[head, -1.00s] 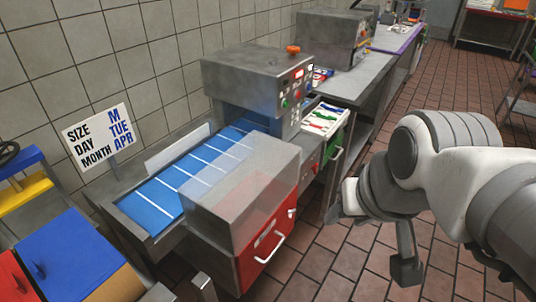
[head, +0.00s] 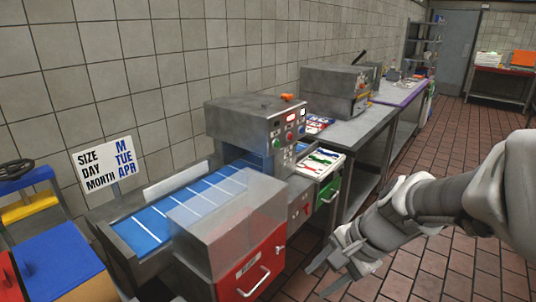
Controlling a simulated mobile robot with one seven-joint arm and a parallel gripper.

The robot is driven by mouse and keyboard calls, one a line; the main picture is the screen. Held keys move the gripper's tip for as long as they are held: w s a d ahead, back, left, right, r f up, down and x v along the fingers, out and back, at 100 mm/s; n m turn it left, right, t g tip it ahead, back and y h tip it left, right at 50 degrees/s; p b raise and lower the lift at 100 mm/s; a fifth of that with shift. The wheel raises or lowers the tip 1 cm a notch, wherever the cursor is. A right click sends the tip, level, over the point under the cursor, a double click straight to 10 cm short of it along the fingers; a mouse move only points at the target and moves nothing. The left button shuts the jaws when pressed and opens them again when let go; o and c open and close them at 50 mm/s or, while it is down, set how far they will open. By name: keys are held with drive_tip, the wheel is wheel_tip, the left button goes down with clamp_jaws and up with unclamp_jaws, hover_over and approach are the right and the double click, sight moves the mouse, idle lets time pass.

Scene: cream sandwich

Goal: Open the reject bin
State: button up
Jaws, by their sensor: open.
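The reject bin (head: 228,287) is the red front with a pale handle (head: 255,284) and a small label, below a clear cover at the near end of the blue belt. It looks shut, with its front flush with the machine's side. Its lower part runs out of the picture. My gripper (head: 325,275) is open and empty. It is to the right of the red front, apart from it, with its fingers pointing left toward the handle.
The conveyor (head: 150,228) with its blue belt lies left of the bin. A clear cover (head: 215,222) sits above the bin. A green-fronted drawer (head: 328,191) with packets stands open behind. The tiled floor (head: 425,265) at right is free.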

drive_tip(key=w+a+f+m+g+y+b, duration=0.1)
drive_tip(key=w+a+f+m+y+b, duration=0.2)
drive_tip(key=f+m, duration=0.6)
drive_tip(key=m+t+y+b, duration=0.5)
drive_tip(key=m+t+b, duration=0.25)
drive_tip(key=m, duration=1.55)
approach(258, 283)
drive_tip(key=shift+t, duration=0.25)
drive_tip(key=b+x, duration=0.1)
drive_tip(key=x, duration=0.2)
drive_tip(key=b+x, duration=0.1)
drive_tip(key=x, duration=0.2)
drive_tip(key=f+b+x, duration=0.1)
drive_tip(key=x, duration=0.3)
drive_tip(key=shift+s, duration=0.1)
clamp_jaws()
